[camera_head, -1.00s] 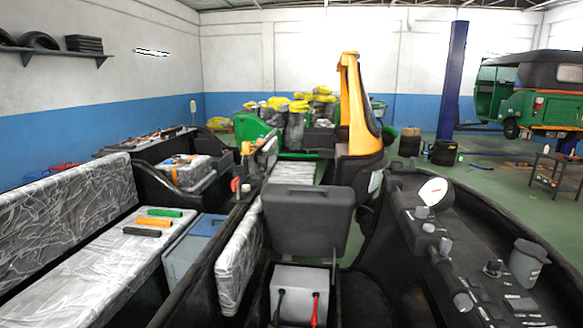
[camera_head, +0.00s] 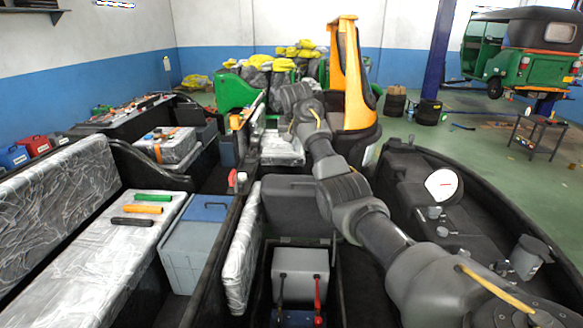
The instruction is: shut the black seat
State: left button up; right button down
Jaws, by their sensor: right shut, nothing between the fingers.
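The black seat (camera_head: 288,208) stands raised and upright behind an open compartment. A grey battery box (camera_head: 300,268) with a black and a red cable lies exposed in front of it. My right arm comes in from the lower right and crosses in front of the seat's right side, hiding part of it. My right gripper (camera_head: 292,100) is beyond and above the seat's top edge, shut and empty. Its fingertips are small and hard to make out. Whether the arm touches the seat cannot be told. My left gripper is out of view.
A silver-wrapped bench (camera_head: 95,265) with several coloured handles and a grey-blue box (camera_head: 190,245) are on the left. A dark dashboard (camera_head: 430,195) is on the right. An orange-and-black seat frame (camera_head: 350,80) stands behind my right arm. Green floor is open beyond at right.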

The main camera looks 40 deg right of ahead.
jog(key=p, duration=0.4)
send_near(298, 173)
jog(key=f, duration=0.1)
jog(key=shift+d+f, duration=0.25)
jog(key=shift+f, duration=0.4)
jog(key=shift+s+a+f+p, duration=0.15)
jog(key=shift+a+f+p, duration=0.1)
jog(key=shift+f+p, duration=0.35)
jog(key=shift+s+a+f+p, duration=0.45)
jog(key=shift+s+p, duration=0.15)
jog(key=shift+p, duration=0.4)
jog(key=shift+s+a+f+p, duration=0.2)
jog(key=shift+s+f+p, duration=0.05)
jog(key=shift+s+p, duration=0.05)
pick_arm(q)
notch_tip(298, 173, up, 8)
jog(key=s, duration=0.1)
pick_arm(e)
jog(key=shift+s+a+f, duration=0.1)
jog(key=shift+f, duration=0.05)
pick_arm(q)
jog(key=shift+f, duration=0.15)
pick_arm(e)
jog(key=shift+f, duration=0.1)
